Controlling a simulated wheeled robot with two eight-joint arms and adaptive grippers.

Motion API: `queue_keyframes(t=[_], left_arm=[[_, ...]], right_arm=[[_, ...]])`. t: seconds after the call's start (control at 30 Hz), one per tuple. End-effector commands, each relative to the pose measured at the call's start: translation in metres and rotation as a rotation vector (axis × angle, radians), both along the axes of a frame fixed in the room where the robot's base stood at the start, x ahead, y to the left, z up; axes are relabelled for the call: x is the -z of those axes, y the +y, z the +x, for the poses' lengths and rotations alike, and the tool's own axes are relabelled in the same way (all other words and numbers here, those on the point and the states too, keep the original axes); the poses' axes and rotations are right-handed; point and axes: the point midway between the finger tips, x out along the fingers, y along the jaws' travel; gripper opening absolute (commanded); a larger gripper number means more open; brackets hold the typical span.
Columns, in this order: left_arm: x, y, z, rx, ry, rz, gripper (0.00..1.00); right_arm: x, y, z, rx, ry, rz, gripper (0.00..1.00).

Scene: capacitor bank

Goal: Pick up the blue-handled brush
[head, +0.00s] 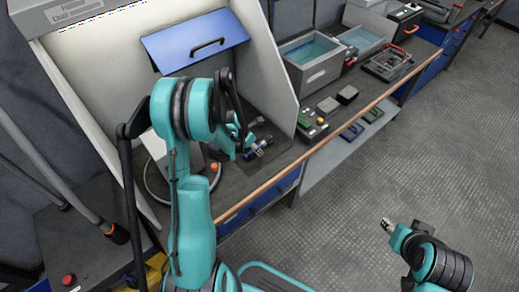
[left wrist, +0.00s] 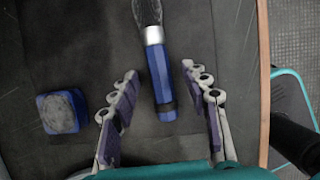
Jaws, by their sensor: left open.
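The blue-handled brush (left wrist: 160,78) lies on the dark bench surface in the left wrist view. Its blue handle points toward me, with a silver collar and dark bristles at the top edge, where the bristles are partly cut off. My left gripper (left wrist: 161,76) is open and empty, with its purple-padded fingers on either side of the handle in the picture. I cannot tell the height above the brush. In the head view my left arm reaches into the booth and partly hides the spot. My right gripper (head: 388,226) is over the floor, away from the bench; its jaws are too small to read.
A blue block with a grey top (left wrist: 62,112) sits left of the left fingers. A blue panel with a black handle (head: 195,42) is at the booth's back. The booth's right side wall (head: 268,65) stands close to my left arm. The floor at right is clear.

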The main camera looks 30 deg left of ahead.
Motion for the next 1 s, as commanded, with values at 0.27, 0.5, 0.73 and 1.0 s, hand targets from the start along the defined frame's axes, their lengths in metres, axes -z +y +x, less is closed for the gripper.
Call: queue_keyframes(t=[0.27, 0.5, 0.73, 1.0], left_arm=[[0.007, -0.001, 0.003, 0.001, 0.0, 0.0, 0.47], [0.007, -0.001, 0.003, 0.001, 0.0, 0.0, 0.0], [0.007, -0.001, 0.003, 0.001, 0.0, 0.0, 0.0], [-0.029, -0.001, 0.003, 0.001, 0.0, 0.0, 0.0]], right_arm=[[0.003, 0.0, 0.0, 0.0, 0.0, 0.0, 0.4], [0.003, 0.0, 0.0, 0.0, 0.0, 0.0, 0.4], [0.003, 0.0, 0.0, 0.0, 0.0, 0.0, 0.4], [-0.014, 0.0, 0.0, 0.0, 0.0, 0.0, 0.4]])
